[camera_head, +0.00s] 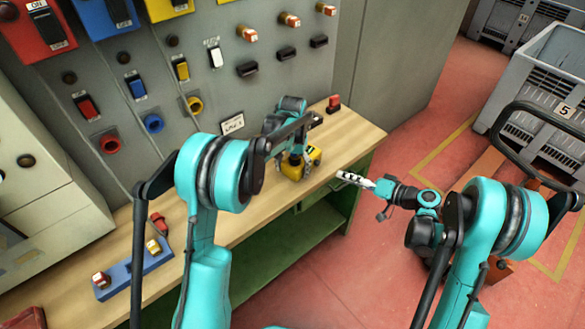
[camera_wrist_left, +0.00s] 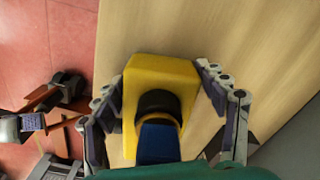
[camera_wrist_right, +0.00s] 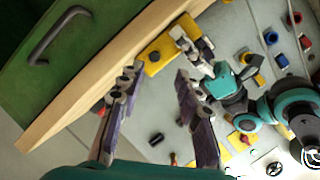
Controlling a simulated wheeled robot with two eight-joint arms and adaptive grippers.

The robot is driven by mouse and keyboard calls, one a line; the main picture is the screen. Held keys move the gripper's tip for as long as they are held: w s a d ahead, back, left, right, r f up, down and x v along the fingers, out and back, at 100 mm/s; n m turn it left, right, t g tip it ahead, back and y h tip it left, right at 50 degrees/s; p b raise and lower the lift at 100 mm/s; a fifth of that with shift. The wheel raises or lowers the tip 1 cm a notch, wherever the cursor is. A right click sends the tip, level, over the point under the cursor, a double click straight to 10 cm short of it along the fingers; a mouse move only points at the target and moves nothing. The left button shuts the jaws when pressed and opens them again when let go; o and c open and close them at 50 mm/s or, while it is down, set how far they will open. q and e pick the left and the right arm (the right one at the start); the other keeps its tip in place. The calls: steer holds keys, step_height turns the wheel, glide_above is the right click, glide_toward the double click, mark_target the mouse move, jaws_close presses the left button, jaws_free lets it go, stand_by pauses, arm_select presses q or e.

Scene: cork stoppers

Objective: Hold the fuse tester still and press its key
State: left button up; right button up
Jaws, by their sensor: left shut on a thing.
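The fuse tester (camera_head: 290,172) is a yellow block on the wooden bench top, near its front edge. My left gripper (camera_head: 296,150) is over it from above. In the left wrist view the yellow body (camera_wrist_left: 155,68) lies between the two fingers of my left gripper (camera_wrist_left: 163,95), which is shut on it. A black round part and a blue piece stand on it; I cannot tell which is the key. The tester (camera_wrist_right: 160,50) also shows in the right wrist view. My right gripper (camera_head: 350,178) is open and empty, off the bench's front edge, apart from the tester.
A grey panel (camera_head: 225,85) with coloured switches and sockets stands behind the bench (camera_head: 240,205). A small red block (camera_head: 333,103) lies at the bench's far end. A blue holder (camera_head: 130,272) is at the near left. Grey crates (camera_head: 545,95) stand on the floor at right.

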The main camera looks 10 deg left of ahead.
jaws_close()
stand_by(1.1)
